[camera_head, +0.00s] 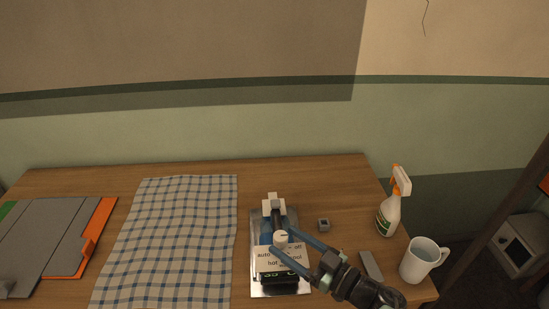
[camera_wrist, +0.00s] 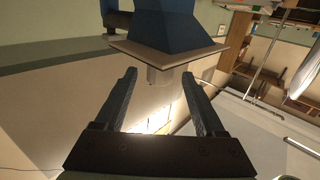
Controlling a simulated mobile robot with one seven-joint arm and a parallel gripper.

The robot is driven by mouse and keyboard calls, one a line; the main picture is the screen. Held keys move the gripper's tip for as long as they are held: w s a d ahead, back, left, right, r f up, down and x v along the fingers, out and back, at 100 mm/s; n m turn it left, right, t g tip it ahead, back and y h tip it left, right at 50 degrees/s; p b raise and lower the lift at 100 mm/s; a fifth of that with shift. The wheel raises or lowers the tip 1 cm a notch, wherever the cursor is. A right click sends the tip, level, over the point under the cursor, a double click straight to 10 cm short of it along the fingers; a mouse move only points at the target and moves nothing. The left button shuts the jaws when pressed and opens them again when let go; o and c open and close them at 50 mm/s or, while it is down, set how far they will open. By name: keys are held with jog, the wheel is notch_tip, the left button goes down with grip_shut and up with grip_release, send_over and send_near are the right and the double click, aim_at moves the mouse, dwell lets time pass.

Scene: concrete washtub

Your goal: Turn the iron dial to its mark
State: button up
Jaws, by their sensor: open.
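The dial is a pale round knob (camera_head: 280,237) on a white plate marked "auto", "off" and "hot", with other lettering partly covered. The plate (camera_head: 268,259) sits on a blue-bodied appliance on a silvery base (camera_head: 256,289). My gripper (camera_head: 286,243) reaches in from the lower right, its two fingers spread on either side of the knob. In the wrist view my gripper (camera_wrist: 159,75) is open, and the knob (camera_wrist: 168,77) projects from the plate (camera_wrist: 150,54) between the fingertips, with gaps visible. I cannot make out the dial's pointer or its target mark.
A spray bottle (camera_head: 389,215), a white mug (camera_head: 418,262), a grey block (camera_head: 371,266) and a small grey cube (camera_head: 323,224) stand to the right. A checked cloth (camera_head: 175,240) and a grey-and-orange board (camera_head: 50,235) lie to the left. The wooden table (camera_head: 320,190) is clear behind.

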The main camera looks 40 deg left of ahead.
jog(key=d, duration=0.7)
jog(key=shift+w+b, duration=0.3)
jog(key=shift+b, duration=0.1)
jog(key=shift+d, duration=0.1)
